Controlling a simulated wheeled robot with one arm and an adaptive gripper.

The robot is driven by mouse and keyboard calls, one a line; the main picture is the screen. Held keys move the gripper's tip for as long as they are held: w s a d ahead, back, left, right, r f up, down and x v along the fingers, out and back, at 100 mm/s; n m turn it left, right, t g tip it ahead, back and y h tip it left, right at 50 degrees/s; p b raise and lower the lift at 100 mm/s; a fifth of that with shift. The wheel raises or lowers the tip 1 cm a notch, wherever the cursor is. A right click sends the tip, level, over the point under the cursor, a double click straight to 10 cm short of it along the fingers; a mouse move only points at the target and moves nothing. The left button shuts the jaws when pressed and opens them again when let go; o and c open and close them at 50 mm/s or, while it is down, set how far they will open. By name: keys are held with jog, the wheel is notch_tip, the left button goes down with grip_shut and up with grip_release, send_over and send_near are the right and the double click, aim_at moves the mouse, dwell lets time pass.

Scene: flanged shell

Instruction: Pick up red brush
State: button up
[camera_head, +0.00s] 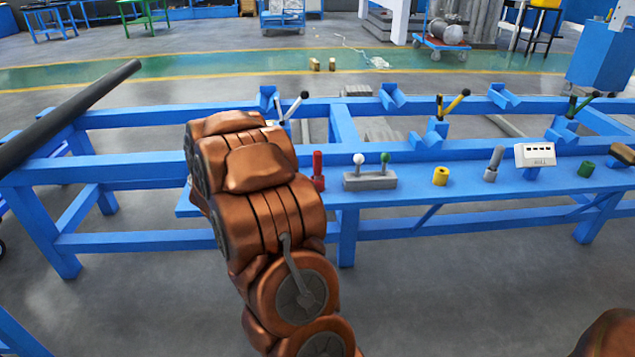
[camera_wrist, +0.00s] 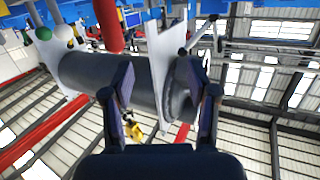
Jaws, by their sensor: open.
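A red upright piece (camera_head: 318,170) stands on the blue bench, just right of my arm in the head view. It is small there, and I cannot tell for certain that it is the red brush. A red cylinder (camera_wrist: 108,25) shows at the top of the wrist view, left of centre, beyond my left finger and outside the gap between the fingers. My gripper (camera_wrist: 166,92) is open, with a finger on each side of the wrist view. A dark grey cylinder with pale plates lies behind the fingers (camera_wrist: 85,75). My arm hides the gripper in the head view.
On the blue bench (camera_head: 440,205), a grey block (camera_head: 370,182) with white and green knobs stands right of the red piece. A yellow ring (camera_head: 440,176), a white box (camera_head: 535,155) and a green cylinder (camera_head: 586,169) are farther right. A dark bar (camera_head: 70,115) slants at left.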

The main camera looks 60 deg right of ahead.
aim_at(316, 160)
jog(key=s+d+g, duration=0.1)
jog(key=s+d+f+m+g+h+b, duration=0.1)
jog(key=s, duration=0.1)
jog(key=s+d+g, duration=0.1)
jog(key=s, duration=0.1)
jog(key=shift+d+f+h, duration=0.3)
jog(key=shift+f+h, duration=0.1)
jog(key=shift+d+f+b, duration=0.15)
jog(key=shift+d+b, duration=0.35)
jog(key=shift+d, duration=1)
jog(key=shift+d+f+b, duration=0.15)
jog(key=shift+d+b, duration=0.3)
jog(key=shift+d, duration=1.05)
jog(key=shift+w+d+r, duration=0.1)
jog(key=shift+w+d, duration=0.05)
jog(key=shift+d, duration=0.55)
jog(key=shift+c, duration=0.4)
grip_shut()
